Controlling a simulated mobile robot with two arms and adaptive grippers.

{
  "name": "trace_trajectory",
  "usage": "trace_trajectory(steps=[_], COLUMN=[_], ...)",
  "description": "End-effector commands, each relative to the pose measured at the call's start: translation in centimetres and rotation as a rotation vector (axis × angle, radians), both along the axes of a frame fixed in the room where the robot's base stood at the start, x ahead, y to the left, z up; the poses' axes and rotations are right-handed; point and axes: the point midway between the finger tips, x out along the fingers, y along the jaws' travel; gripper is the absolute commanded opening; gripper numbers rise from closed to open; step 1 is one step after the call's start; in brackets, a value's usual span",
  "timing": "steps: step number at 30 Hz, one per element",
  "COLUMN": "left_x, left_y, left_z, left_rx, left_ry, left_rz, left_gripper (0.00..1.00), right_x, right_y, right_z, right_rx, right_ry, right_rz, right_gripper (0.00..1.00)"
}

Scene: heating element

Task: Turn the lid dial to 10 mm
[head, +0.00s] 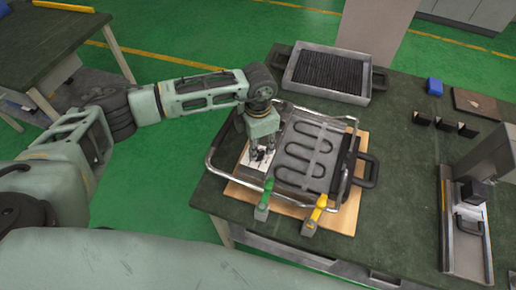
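A heating element device with a dark looped coil (308,155) sits in a metal frame on a wooden board. A white label plate (250,168) with a small dark dial (259,154) is at its left side. My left gripper (260,152) points down over the dial, its fingers on either side of it. Whether the fingers touch the dial is too small to tell. A green-handled lever (265,199) and a yellow-handled lever (315,214) stand at the device's front edge. The dial's marks cannot be read. My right gripper is not in view.
The dark green table (400,200) bears the device. A tray with a ribbed black grate (328,73) is behind it. Table space between device and fixture is clear.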

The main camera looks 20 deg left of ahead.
Motion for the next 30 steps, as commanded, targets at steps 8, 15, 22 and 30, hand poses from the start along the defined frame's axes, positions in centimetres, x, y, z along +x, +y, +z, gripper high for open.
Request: trace_trajectory(steps=[8, 15, 22, 30], left_x=[0.1, 0.1, 0.0, -0.1], left_y=[0.1, 0.1, 0.1, -2.0], left_z=[6.1, 8.7, 9.0, 9.0], left_rx=[0.000, 0.001, 0.001, -0.103], left_ry=[-0.004, -0.002, -0.001, 0.013], left_rz=[0.001, 0.001, 0.001, -0.018], left_gripper=[0.28, 0.28, 0.28, 0.12], right_x=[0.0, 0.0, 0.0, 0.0], right_y=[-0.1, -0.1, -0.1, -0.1], right_z=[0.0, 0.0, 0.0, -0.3], right_rx=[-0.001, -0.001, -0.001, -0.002], right_ry=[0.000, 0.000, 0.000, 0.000], right_rz=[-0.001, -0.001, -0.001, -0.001], right_gripper=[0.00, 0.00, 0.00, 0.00])
